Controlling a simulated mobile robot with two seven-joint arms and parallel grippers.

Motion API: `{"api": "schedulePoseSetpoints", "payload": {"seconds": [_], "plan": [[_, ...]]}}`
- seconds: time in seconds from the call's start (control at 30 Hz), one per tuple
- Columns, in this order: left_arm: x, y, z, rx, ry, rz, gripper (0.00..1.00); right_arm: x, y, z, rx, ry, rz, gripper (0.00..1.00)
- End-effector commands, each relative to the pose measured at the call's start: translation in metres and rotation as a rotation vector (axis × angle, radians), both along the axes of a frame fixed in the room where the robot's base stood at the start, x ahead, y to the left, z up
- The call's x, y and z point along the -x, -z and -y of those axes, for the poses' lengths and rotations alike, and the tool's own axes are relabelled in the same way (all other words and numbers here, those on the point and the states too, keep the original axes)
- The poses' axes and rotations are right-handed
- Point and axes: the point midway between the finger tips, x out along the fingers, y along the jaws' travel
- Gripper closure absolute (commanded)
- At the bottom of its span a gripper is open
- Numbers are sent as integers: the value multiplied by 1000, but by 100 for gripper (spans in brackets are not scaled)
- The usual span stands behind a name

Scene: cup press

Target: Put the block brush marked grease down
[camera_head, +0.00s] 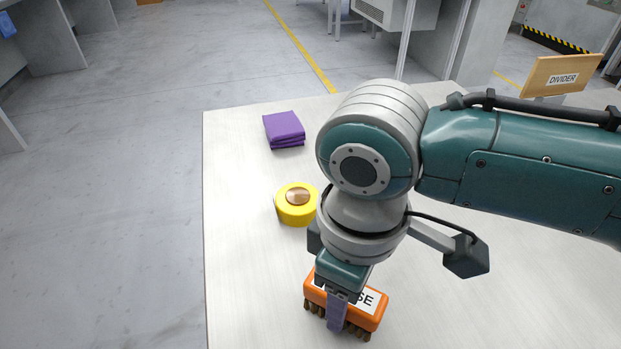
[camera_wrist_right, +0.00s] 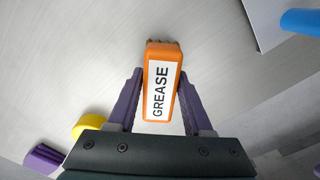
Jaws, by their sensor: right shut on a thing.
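The orange block brush (camera_head: 374,305) has a white label, partly covered in the head view, and dark brown bristles pointing down. In the wrist view the brush (camera_wrist_right: 164,53) shows its whole label, which reads GREASE. My right gripper (camera_head: 345,298) is shut on the brush, with one purple finger on each long side, as the wrist view (camera_wrist_right: 160,78) shows. The brush is over the front part of the pale table (camera_head: 245,250). I cannot tell whether the bristles touch the tabletop. My left gripper is not in view.
A yellow round item with a brown top (camera_head: 290,209) stands behind the brush, close to my right wrist. A folded purple cloth (camera_head: 284,130) lies farther back. A wooden DIVIDER sign (camera_head: 561,75) stands at the back right. The table's left strip is clear.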

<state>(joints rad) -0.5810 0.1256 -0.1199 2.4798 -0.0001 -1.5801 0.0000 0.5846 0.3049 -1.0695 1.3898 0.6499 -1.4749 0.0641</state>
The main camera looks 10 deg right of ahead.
Motion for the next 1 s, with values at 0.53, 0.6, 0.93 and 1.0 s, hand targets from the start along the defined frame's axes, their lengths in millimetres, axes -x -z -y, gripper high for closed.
{"api": "schedulePoseSetpoints", "payload": {"seconds": [0.53,0.6,0.93,1.0], "plan": [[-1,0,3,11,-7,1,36,0,2,0,0,0,0,20],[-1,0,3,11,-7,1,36,0,2,0,0,0,0,20],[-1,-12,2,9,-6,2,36,-1,-25,0,-2,-1,3,20],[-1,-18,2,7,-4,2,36,-1,-41,0,-2,-1,4,20]]}}
